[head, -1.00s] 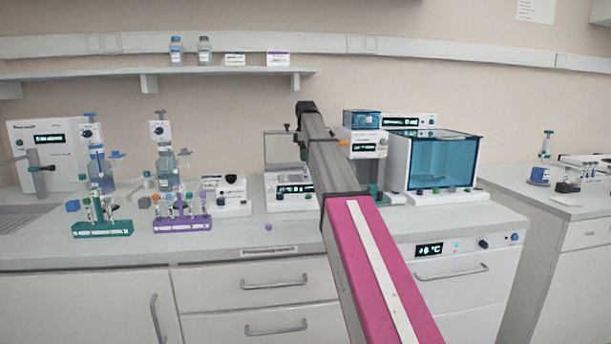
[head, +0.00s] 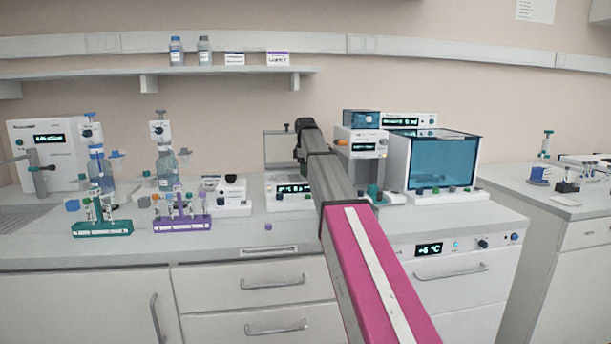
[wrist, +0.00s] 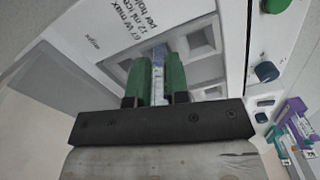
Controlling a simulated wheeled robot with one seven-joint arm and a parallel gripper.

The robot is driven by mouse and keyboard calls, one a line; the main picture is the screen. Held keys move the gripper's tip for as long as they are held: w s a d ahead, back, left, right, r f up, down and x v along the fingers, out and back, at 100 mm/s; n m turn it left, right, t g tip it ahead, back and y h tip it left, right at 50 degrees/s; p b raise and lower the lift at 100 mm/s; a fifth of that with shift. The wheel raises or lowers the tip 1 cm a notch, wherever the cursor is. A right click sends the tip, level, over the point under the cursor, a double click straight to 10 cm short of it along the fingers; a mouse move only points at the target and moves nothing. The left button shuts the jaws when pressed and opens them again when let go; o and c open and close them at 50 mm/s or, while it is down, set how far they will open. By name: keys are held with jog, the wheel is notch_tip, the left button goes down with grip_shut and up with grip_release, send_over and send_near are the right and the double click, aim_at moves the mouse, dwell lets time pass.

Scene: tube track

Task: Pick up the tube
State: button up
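The tube (wrist: 158,72) shows in the wrist view as a narrow, pale body with bluish marks. It lies between the two green fingers of my gripper (wrist: 158,82), which press close on both sides with no clear gap. My gripper looks shut on it. Behind the tube is a white device face (wrist: 190,30) with square grey openings and printed text. I cannot tell whether the tube's far end sits in an opening. In the head view my arm hides my gripper and the tube.
A purple rack (head: 182,224) and a green rack (head: 102,229) with tubes stand on the counter at left. A blue-windowed box (head: 440,160) stands right of my arm. A small purple cap (head: 268,227) lies near the counter's front edge. A shelf with bottles runs above.

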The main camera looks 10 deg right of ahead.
jog(key=shift+r, duration=0.1)
jog(key=shift+r, duration=0.4)
notch_tip(320, 180, up, 4)
jog(key=shift+a+f, duration=0.1)
jog(key=shift+f, duration=0.1)
jog(key=s+a+r, duration=0.3)
jog(key=a+r, duration=0.3)
jog(key=a, duration=0.5)
jog(key=shift+s+r, duration=0.25)
jog(key=shift+s, duration=0.1)
jog(key=shift+d, duration=0.15)
dwell(0.7)
